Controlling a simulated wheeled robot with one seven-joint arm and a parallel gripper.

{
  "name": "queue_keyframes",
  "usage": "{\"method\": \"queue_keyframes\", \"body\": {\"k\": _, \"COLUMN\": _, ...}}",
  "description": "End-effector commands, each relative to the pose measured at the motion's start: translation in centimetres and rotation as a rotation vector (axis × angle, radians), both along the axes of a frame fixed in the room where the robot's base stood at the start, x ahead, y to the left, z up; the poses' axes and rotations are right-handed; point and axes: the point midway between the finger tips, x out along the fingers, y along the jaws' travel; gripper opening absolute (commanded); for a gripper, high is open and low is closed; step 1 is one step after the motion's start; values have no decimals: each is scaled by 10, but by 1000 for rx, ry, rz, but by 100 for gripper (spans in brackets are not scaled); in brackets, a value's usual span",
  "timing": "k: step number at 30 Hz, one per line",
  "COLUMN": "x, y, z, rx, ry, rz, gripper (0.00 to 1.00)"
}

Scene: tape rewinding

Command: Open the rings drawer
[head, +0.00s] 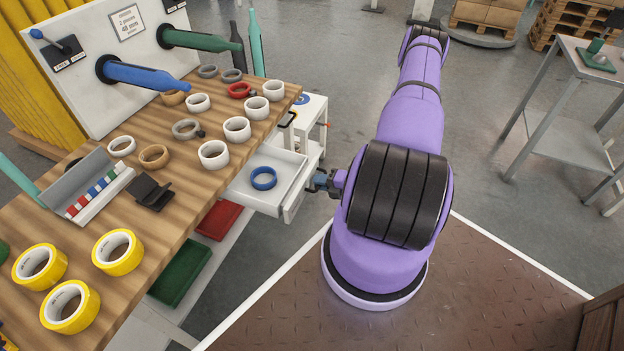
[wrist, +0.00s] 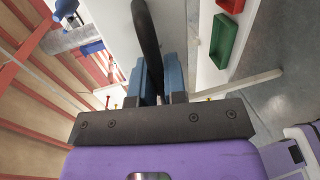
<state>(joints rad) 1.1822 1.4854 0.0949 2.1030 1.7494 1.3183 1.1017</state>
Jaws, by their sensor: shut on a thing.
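The rings drawer (head: 285,164) is white and is pulled out from under the right side of the wooden workbench (head: 205,215). A blue ring (head: 263,178) lies inside it. My gripper (head: 319,181) is at the drawer's front, on its right side in the head view. In the wrist view, the blue-grey fingers of my gripper (wrist: 155,85) are closed on a long black bar handle (wrist: 147,38). The handle's grasped part is partly hidden between the fingers.
White, grey and red rings and yellow tape rolls (head: 118,252) cover the bench top. A red bin (head: 218,220) and a green bin (head: 180,273) sit on the shelf below.

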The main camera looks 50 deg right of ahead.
Motion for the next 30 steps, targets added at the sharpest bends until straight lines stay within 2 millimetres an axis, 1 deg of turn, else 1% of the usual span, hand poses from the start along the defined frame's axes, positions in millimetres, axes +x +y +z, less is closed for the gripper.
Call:
{"method": "queue_keyframes", "body": {"k": 4, "x": -3, "y": -1, "z": 0, "rx": 0, "ry": 1, "rz": 0, "gripper": 0}}
{"method": "queue_keyframes", "body": {"k": 12, "x": -3, "y": -1, "z": 0, "rx": 0, "ry": 1, "rz": 0, "gripper": 0}}
{"method": "queue_keyframes", "body": {"k": 13, "x": -3, "y": -1, "z": 0, "rx": 0, "ry": 1, "rz": 0, "gripper": 15}}
{"method": "queue_keyframes", "body": {"k": 14, "x": -3, "y": -1, "z": -1, "rx": 0, "ry": 1, "rz": 0, "gripper": 22}}
{"method": "queue_keyframes", "body": {"k": 15, "x": -3, "y": -1, "z": 0, "rx": 0, "ry": 1, "rz": 0, "gripper": 31}}
{"method": "queue_keyframes", "body": {"k": 16, "x": -3, "y": -1, "z": 0, "rx": 0, "ry": 1, "rz": 0, "gripper": 37}}
{"method": "queue_keyframes", "body": {"k": 25, "x": -4, "y": -2, "z": 0, "rx": 0, "ry": 1, "rz": 0, "gripper": 37}}
{"method": "queue_keyframes", "body": {"k": 28, "x": -10, "y": -4, "z": 1, "rx": -1, "ry": 1, "rz": -1, "gripper": 37}}
{"method": "queue_keyframes", "body": {"k": 30, "x": -18, "y": -7, "z": 3, "rx": -1, "ry": 2, "rz": -2, "gripper": 37}}
